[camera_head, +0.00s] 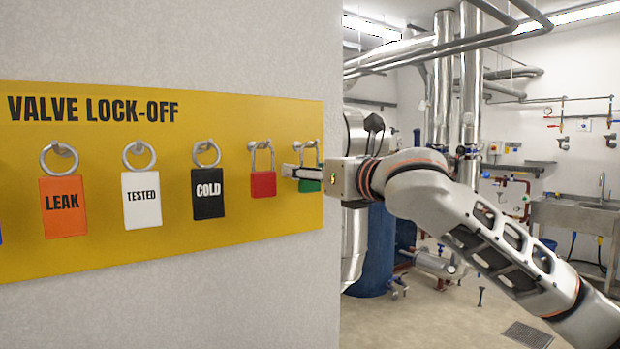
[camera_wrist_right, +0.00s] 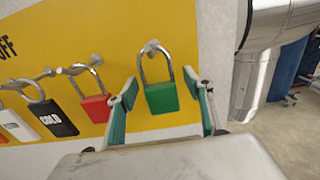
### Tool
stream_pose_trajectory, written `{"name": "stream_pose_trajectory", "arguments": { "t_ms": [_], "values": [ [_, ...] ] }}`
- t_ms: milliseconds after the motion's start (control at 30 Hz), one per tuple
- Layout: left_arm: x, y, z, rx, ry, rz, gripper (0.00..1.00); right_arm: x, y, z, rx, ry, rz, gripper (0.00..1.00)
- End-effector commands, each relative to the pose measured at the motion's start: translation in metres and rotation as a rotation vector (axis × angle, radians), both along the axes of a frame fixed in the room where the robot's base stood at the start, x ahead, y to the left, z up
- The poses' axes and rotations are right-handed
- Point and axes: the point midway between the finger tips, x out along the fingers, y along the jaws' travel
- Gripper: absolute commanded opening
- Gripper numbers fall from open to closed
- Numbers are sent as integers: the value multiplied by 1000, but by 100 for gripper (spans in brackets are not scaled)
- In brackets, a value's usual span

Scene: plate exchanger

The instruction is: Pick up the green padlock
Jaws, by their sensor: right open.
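The green padlock (camera_wrist_right: 161,97) hangs by its shackle from a peg on the yellow board. In the right wrist view it sits between the two fingers of my right gripper (camera_wrist_right: 164,103), which is open, with a small gap visible on each side. In the head view only a part of the green padlock (camera_head: 309,186) shows, as my right gripper (camera_head: 296,172) covers much of it. My left gripper is not in view.
The yellow valve lock-off board (camera_head: 150,250) also holds a red padlock (camera_head: 263,184), a black COLD tag (camera_head: 208,205), a white TESTED tag (camera_head: 142,213) and an orange LEAK tag (camera_head: 63,222). The red padlock is close beside my right gripper. Pipes stand right of the wall edge.

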Motion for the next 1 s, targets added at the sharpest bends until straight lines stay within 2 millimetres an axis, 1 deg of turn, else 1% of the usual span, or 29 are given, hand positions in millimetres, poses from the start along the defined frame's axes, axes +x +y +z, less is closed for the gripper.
{"name": "stream_pose_trajectory", "arguments": {
  "t_ms": [33, 67, 100, 167, 200, 567, 733, 933, 1000],
  "values": [
    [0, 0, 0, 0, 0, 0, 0, 0, 0, 0, 0, 0, 0, 46],
    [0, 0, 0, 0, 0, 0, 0, 0, 0, 0, 0, 0, 0, 38],
    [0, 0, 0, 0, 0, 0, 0, 0, 0, 0, 0, 0, 0, 28],
    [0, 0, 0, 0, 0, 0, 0, 0, 0, 0, 0, 0, 0, 12],
    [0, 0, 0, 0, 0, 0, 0, 0, 0, 0, 0, 0, 0, 8],
    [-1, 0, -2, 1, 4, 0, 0, 0, 0, 3, 1, -1, 0, 8],
    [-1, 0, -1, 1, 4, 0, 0, 0, -1, 14, 0, -2, -1, 8],
    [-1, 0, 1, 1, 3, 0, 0, -1, -1, 40, 0, -4, -1, 8],
    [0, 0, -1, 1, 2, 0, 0, -12, -9, 36, -1, -3, -1, 8]
  ]
}}
